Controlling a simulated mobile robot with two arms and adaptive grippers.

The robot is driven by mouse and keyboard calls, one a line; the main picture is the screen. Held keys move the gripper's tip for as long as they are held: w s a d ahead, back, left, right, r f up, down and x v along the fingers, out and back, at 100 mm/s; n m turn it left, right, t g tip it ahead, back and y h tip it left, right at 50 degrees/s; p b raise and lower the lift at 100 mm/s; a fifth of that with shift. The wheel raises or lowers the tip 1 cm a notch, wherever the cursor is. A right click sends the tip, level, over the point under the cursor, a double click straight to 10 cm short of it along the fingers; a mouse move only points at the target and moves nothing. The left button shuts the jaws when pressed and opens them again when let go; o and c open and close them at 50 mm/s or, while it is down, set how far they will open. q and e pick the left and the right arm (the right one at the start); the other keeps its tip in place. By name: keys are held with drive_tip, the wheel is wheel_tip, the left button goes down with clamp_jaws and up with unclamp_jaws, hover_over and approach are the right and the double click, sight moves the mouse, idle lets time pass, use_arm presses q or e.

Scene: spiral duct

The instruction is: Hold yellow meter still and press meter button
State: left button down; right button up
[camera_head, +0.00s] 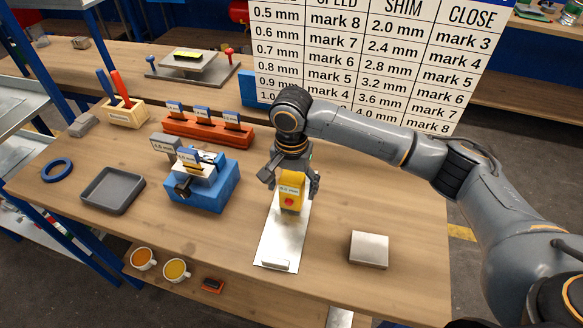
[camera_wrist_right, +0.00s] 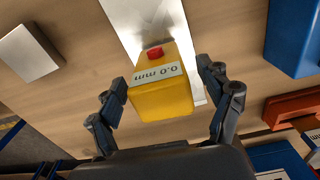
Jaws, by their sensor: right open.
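The yellow meter (camera_head: 291,190) stands on the upper part of a flat metal plate (camera_head: 281,240) on the workbench. In the right wrist view the meter (camera_wrist_right: 160,98) has a white label reading 0.0 mm and a red button (camera_wrist_right: 155,52). My right gripper (camera_head: 292,183) is directly over the meter. In the right wrist view its fingers (camera_wrist_right: 163,85) are spread, one on each side of the yellow body. I cannot tell whether either finger touches it. My left gripper is not in view.
A blue fixture (camera_head: 203,187) stands left of the meter, with an orange shim rack (camera_head: 208,131) behind it. A grey tray (camera_head: 112,190) lies further left. A metal block (camera_head: 369,250) sits at right. A chart board (camera_head: 370,60) stands behind. Bare wood lies between plate and block.

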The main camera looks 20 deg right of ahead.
drive_tip(key=shift+f, duration=1.25)
drive_tip(key=c, duration=1.4)
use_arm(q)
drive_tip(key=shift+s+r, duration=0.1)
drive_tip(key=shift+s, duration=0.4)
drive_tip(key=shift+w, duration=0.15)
